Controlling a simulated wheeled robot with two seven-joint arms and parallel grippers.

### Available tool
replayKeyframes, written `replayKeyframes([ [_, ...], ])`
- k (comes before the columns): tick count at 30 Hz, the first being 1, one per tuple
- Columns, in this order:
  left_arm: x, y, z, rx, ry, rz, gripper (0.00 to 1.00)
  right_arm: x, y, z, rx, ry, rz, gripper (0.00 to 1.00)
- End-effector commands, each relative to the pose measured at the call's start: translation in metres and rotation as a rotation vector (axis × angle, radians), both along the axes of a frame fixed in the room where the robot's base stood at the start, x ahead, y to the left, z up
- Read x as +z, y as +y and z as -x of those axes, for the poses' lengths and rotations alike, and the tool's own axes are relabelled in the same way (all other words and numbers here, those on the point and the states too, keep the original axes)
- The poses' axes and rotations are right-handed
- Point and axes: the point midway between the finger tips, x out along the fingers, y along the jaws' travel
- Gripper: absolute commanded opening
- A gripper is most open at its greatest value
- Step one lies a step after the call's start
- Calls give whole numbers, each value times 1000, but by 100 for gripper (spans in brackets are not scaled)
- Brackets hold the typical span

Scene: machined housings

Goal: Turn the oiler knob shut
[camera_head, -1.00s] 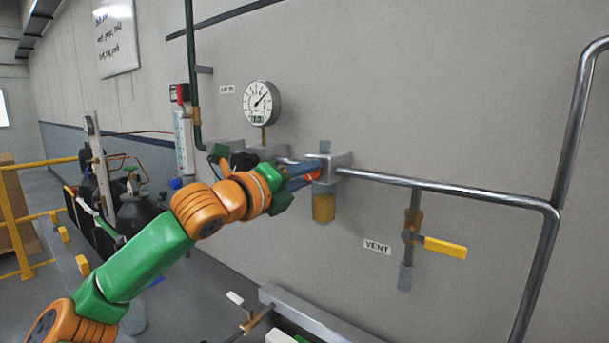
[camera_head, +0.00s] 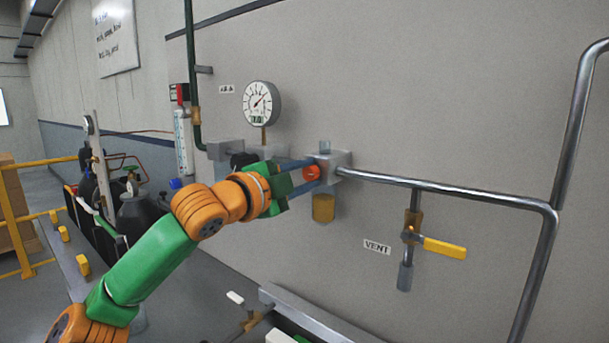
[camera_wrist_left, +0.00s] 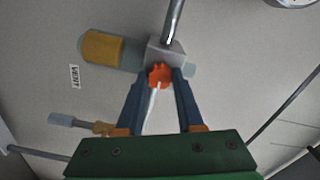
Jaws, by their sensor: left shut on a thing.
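The oiler is a grey metal block (camera_head: 337,168) in the wall pipe, with an amber bowl (camera_head: 323,207) below it and a small clear dome (camera_head: 324,147) on top. Its orange-red knob (camera_head: 312,173) faces my left arm. My left gripper (camera_head: 311,172) is shut on the knob, one blue finger on either side. In the left wrist view the knob (camera_wrist_left: 159,75) sits between the two fingertips, in front of the block (camera_wrist_left: 167,54). The knob's turn angle is hard to read. My right gripper is not in view.
A gauge (camera_head: 262,103) stands above the pipe, left of the oiler. A yellow-handled vent valve (camera_head: 444,248) hangs to the right, beside a VENT label (camera_head: 377,247). A grey rail (camera_head: 310,315) lies below. The wall between oiler and vent valve is clear.

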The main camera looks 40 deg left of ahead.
Motion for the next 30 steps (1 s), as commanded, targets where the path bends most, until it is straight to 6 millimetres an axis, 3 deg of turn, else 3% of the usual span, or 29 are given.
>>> replayKeyframes([
  [30, 4, 1, 1, -4, -115, 957, 0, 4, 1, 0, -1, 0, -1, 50],
])
